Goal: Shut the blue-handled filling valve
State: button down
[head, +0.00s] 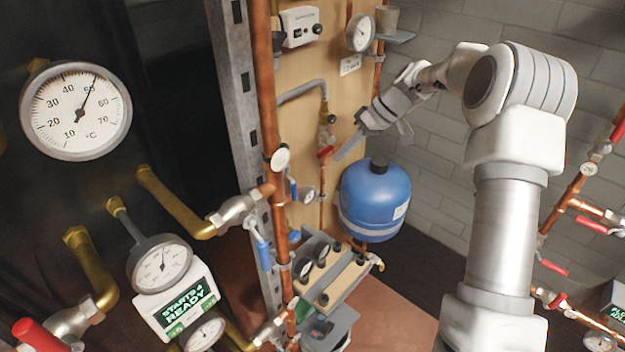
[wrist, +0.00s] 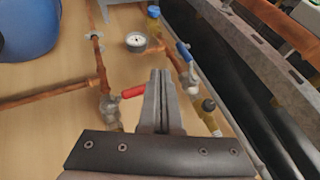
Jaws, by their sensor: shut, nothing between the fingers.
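A small blue-handled valve (head: 293,190) sits on the board beside a little gauge, with its handle pointing about up and down. In the wrist view the blue handle (wrist: 184,53) lies beyond and right of my fingertips, roughly along its copper pipe. A larger blue lever (head: 263,252) hangs from another valve at the left. I cannot tell from labels which one is the filling valve. My gripper (head: 338,157) is shut and empty in front of the board, above and right of the small blue handle. Its fingertips show in the wrist view (wrist: 160,73), apart from the blue handle.
A red handle (wrist: 133,92) is just left of my fingers. The small gauge (wrist: 136,42) is beyond them. The blue vessel (head: 375,200) hangs below my gripper. A grey perforated post (head: 240,100) and a tall copper pipe (head: 264,80) stand left of the board.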

jog(key=shift+w+d+f, duration=0.15)
jog(key=shift+w+f, duration=0.05)
jog(key=shift+f, duration=0.1)
jog(key=s+a+f+p, duration=0.1)
jog(key=a+f, duration=0.6)
jog(key=a, duration=0.2)
jog(key=shift+s+a+f+p, duration=0.2)
jog(key=shift+s+f+p, duration=0.2)
jog(key=shift+f, duration=0.15)
